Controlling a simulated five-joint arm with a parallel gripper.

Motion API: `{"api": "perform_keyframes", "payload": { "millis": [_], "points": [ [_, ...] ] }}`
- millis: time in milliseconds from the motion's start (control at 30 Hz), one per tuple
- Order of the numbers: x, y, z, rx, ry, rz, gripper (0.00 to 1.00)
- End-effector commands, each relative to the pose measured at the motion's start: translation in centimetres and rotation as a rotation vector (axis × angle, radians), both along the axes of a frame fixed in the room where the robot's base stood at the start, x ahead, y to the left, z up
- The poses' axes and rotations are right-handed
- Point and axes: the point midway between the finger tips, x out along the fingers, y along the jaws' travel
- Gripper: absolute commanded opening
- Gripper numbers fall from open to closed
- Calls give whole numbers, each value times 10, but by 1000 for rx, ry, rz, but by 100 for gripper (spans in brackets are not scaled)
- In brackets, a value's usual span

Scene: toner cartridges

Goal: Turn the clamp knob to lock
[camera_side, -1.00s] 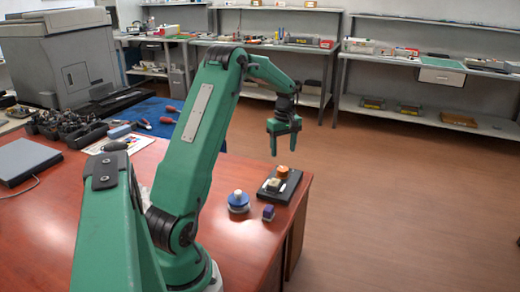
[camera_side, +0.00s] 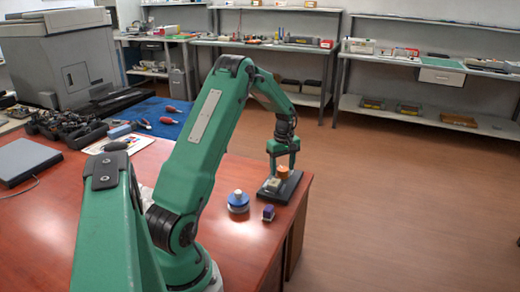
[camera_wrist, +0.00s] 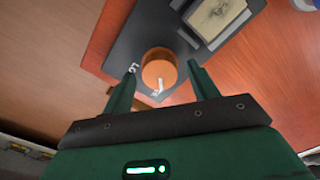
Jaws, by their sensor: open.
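The clamp knob is an orange-brown round knob (camera_side: 283,171) on a dark base plate (camera_side: 291,190) near the table's right edge. In the wrist view the knob (camera_wrist: 159,68) sits between my two fingers, with a white pointer mark on its near side and a white letter on the plate to its left. My gripper (camera_side: 283,169) is open, pointing down around or just above the knob. In the wrist view my gripper (camera_wrist: 163,78) has a finger on each side, with a gap to the knob. Whether the fingertips reach the plate cannot be told.
A pale block (camera_side: 271,184) sits on the plate beside the knob; the wrist view shows it as a framed square (camera_wrist: 215,18). A blue round thing with a white top (camera_side: 238,202) and a small purple block (camera_side: 268,213) stand nearby. The table edge is close on the right.

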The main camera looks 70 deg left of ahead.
Motion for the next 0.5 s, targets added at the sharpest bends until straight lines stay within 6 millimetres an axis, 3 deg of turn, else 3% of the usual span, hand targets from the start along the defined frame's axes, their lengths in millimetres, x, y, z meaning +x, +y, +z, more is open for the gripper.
{"api": "perform_keyframes", "payload": {
  "millis": [167,400,500],
  "points": [
    [0,0,0,0,0,0,59],
    [0,0,0,0,0,0,16],
    [0,0,0,0,0,0,14]
  ]
}}
